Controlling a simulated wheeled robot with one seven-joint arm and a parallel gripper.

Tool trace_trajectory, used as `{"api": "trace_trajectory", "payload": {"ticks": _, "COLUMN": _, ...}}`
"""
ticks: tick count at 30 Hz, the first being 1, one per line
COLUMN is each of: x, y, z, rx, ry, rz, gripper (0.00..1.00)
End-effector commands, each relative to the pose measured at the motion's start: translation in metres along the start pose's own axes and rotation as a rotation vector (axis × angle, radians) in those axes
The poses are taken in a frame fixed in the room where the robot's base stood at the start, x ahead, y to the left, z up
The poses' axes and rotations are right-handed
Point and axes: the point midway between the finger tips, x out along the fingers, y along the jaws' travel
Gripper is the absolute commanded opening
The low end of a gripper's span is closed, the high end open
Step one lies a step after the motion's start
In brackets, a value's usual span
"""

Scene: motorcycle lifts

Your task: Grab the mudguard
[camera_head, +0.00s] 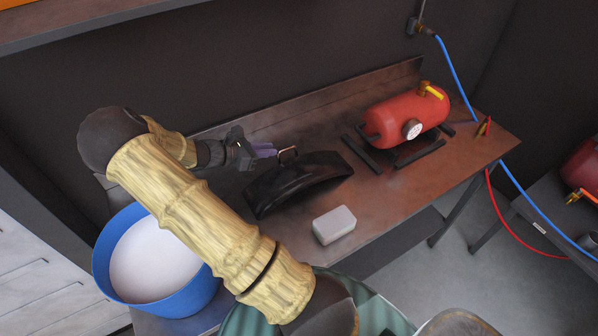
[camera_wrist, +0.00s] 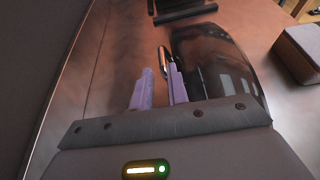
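The mudguard (camera_head: 300,183) is a dark, glossy curved piece lying on the brown metal bench in the head view. In the wrist view the mudguard (camera_wrist: 225,70) fills the right of centre. A small metal loop (camera_head: 288,155) shows at its back edge, and the loop (camera_wrist: 164,58) also shows just past my fingertips. My gripper (camera_head: 272,151) is low behind the mudguard's back left side. In the wrist view my gripper (camera_wrist: 160,75) has two purple fingers with a narrow gap and nothing visibly clamped between them. Whether the right finger touches the mudguard is unclear.
A red tank (camera_head: 408,115) with a black stand is at the bench's right. A pale sponge-like block (camera_head: 334,224) lies in front of the mudguard. A blue bucket (camera_head: 160,306) stands at lower left. The bench (camera_head: 455,150) has a raised back wall close behind my gripper.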

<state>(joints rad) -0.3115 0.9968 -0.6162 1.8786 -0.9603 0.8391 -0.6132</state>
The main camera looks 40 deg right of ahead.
Motion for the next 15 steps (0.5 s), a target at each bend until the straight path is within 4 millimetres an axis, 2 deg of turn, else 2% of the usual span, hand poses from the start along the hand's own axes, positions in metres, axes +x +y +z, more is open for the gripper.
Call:
{"api": "trace_trajectory", "payload": {"ticks": 3, "x": 0.022, "y": -0.001, "z": 0.002, "rx": -0.001, "ry": -0.002, "rz": -0.006, "gripper": 0.16}}
{"api": "trace_trajectory", "payload": {"ticks": 6, "x": 0.034, "y": -0.001, "z": 0.001, "rx": -0.002, "ry": -0.001, "rz": -0.003, "gripper": 0.16}}
{"api": "trace_trajectory", "payload": {"ticks": 15, "x": 0.039, "y": -0.001, "z": 0.0, "rx": 0.001, "ry": 0.0, "rz": -0.003, "gripper": 0.16}}
